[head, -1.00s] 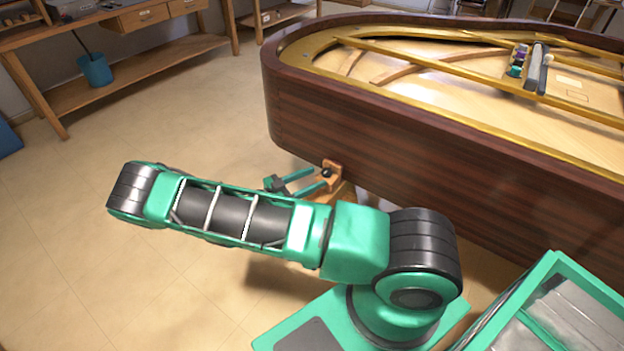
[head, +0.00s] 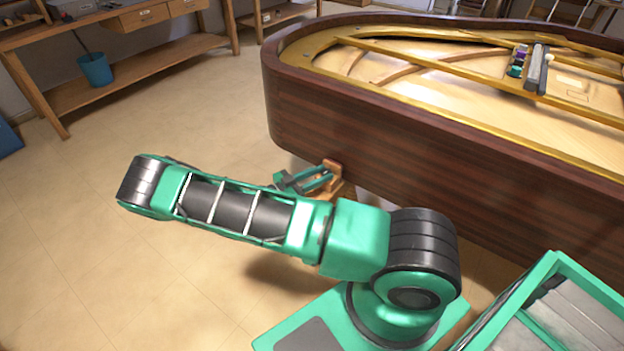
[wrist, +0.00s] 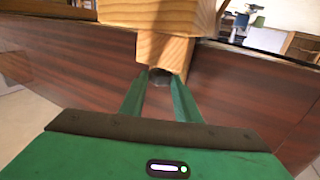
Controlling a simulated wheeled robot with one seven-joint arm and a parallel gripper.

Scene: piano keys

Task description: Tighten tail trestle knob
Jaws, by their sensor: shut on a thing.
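The tail trestle (head: 334,169) is a light wooden piece beside the piano's dark side in the head view. In the wrist view the trestle (wrist: 160,50) hangs down from the top middle of the picture. Its dark rounded knob (wrist: 160,77) sits at the wood's lower end, partly hidden by wood and fingers. My gripper (wrist: 159,84) has its two green fingers on either side of the knob, shut on it. In the head view my gripper (head: 328,180) is at the trestle, partly behind my arm, and the knob is hidden there.
The piano (head: 400,125) with its glossy wooden side fills the right, close behind the trestle. A workbench (head: 130,60) and a blue bin (head: 95,70) stand at the back left. The tiled floor (head: 90,240) at left is clear.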

